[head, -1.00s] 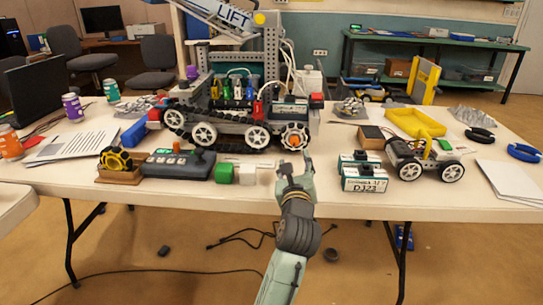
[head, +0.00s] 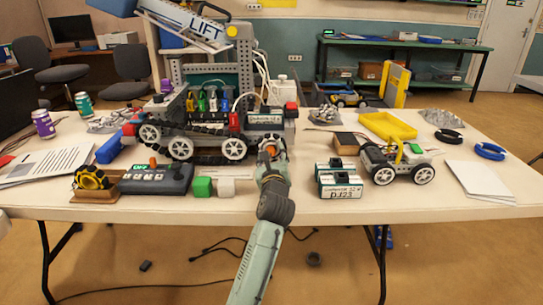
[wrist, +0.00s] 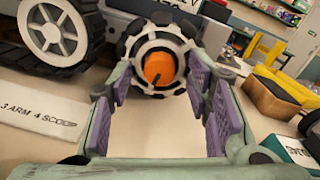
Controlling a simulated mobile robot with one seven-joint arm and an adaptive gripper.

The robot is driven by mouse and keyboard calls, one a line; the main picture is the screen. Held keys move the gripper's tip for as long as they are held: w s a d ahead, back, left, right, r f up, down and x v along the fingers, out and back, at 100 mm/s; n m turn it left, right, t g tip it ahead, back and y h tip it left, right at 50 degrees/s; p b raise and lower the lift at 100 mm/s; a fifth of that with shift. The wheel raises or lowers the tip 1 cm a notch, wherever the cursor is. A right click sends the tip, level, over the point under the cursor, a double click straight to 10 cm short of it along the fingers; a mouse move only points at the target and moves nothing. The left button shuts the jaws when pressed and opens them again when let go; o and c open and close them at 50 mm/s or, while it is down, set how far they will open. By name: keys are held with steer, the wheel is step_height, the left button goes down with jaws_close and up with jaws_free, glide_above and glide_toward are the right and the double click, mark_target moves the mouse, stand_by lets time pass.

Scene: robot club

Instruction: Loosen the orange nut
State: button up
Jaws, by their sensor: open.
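The orange nut (wrist: 159,69) sits at the hub of a white wheel with dark rollers (wrist: 150,45), at the right front of the large tracked robot (head: 205,122). In the head view the nut (head: 270,149) shows just beyond my gripper, partly covered by it. My gripper (head: 271,165) points at this wheel from the table's front side. In the wrist view my gripper (wrist: 163,88) is open, with purple-padded fingers to the left and right of the nut's line. Nothing is held. I cannot tell whether the fingers touch the wheel.
Two battery packs (head: 338,180) and a small wheeled car (head: 400,168) stand to the right. A white block (head: 226,186), a green block (head: 201,187) and a joystick box (head: 155,178) stand to the left. A label strip (wrist: 38,115) lies near the wheel.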

steer(key=shift+c, duration=0.6)
jaws_close()
steer(key=shift+n, duration=0.3)
steer(key=n+p, duration=0.1)
steer(key=n, duration=0.3)
steer(key=shift+n, duration=0.3)
steer(key=n, duration=0.4)
steer(key=shift+p, duration=0.3)
steer(key=n, duration=0.5)
steer(key=shift+n+h+p, duration=0.3)
steer(key=shift+p, duration=0.1)
steer(key=n, duration=0.4)
steer(key=shift+n, duration=0.3)
